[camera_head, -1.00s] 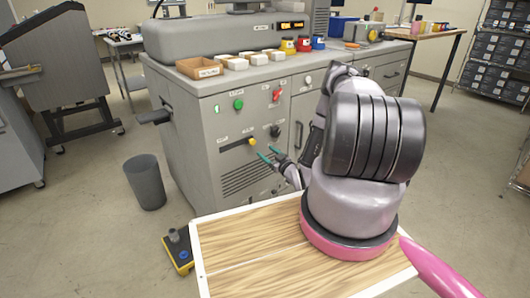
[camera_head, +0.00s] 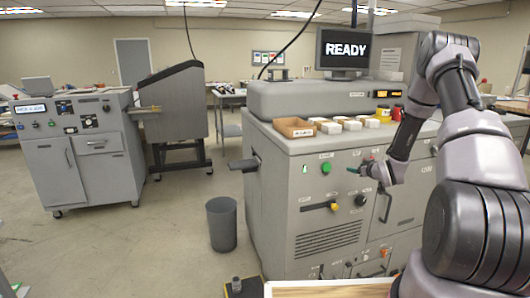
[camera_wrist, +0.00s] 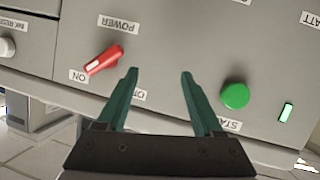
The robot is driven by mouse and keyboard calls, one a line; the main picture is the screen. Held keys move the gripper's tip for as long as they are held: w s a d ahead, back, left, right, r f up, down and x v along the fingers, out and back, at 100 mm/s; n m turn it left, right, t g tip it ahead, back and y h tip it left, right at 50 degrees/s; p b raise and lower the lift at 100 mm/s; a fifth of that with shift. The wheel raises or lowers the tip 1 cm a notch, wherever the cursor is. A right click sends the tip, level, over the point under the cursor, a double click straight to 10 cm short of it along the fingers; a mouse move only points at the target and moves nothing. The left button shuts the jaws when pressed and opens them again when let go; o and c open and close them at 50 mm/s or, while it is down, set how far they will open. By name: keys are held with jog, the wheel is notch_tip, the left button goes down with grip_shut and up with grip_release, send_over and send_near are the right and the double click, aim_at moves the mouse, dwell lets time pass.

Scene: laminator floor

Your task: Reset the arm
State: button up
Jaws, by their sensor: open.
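My gripper (camera_head: 357,171) is in front of the grey laminator cabinet (camera_head: 275,200), its teal fingers apart with nothing between them. In the wrist view my gripper (camera_wrist: 160,73) points at the panel, which appears upside down. A red power switch (camera_wrist: 103,60) sits left of the fingers, its handle toward the ON label (camera_wrist: 78,75). A green start button (camera_wrist: 235,95) sits to the right, with a lit green indicator (camera_wrist: 286,112) beyond it. The green button (camera_head: 326,168) also shows in the head view. Whether the fingers touch the panel is not clear; they look apart from it.
On the cabinet are a brown tray (camera_head: 294,127), several white blocks (camera_head: 352,125) and a monitor reading READY (camera_head: 343,50). A yellow-handled lever (camera_head: 332,206) and a side handle (camera_head: 244,164) stick out. A grey bin (camera_head: 222,224) stands on the floor, with open floor left of it.

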jog(key=s+a+r+m+g+h, duration=0.1)
jog(key=s+r+m+g+h, duration=0.15)
jog(key=r, duration=1.35)
jog(key=s+a+r+m, duration=0.2)
jog(key=s+a+r, duration=0.1)
jog(key=s+r, duration=0.8)
jog(key=s+a+r+m+g+y, duration=0.1)
jog(key=s+a+r, duration=0.2)
jog(key=s, duration=0.7)
jog(key=s+a+r+m+g+y, duration=0.1)
jog(key=s+a, duration=0.3)
jog(key=s, duration=0.6)
jog(key=s+a+r+m+g+y, duration=0.1)
jog(key=s+a+r+g, duration=0.1)
jog(key=s, duration=0.8)
notch_tip(320, 180, up, 3)
jog(key=shift+s+a+f, duration=0.2)
jog(key=shift+s+a, duration=0.1)
jog(key=shift+a, duration=0.55)
